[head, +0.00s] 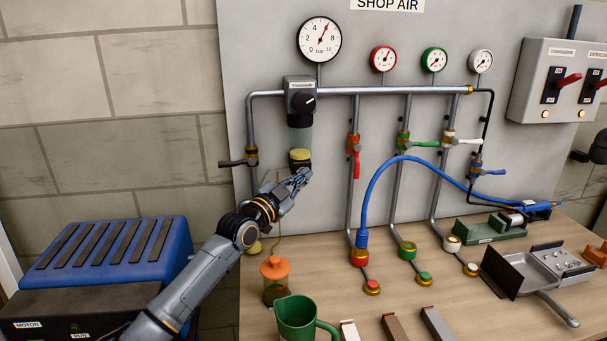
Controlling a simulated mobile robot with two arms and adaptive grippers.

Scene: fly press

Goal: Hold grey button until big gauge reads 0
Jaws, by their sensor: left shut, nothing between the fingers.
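The big white gauge (319,39) is at the top of the grey panel. Its needle points up and slightly right, near the 6. Below it hangs a grey regulator unit with a black knob (302,102) and a clear bowl (300,141) with a yellowish layer low in it. My left gripper (304,174) is shut and empty, with its fingertips just below or at the dark bottom end (300,165) of the bowl. I cannot tell whether they touch it. No grey button can be made out clearly; the gripper may hide it. My right gripper is not in view.
Small red (383,59), green (434,60) and white (480,62) gauges sit right of the big one. Pipes with valve levers run down the panel. An orange-capped jar (275,279) and green mug (295,318) stand near my left arm. A blue hose (368,200) arcs across.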

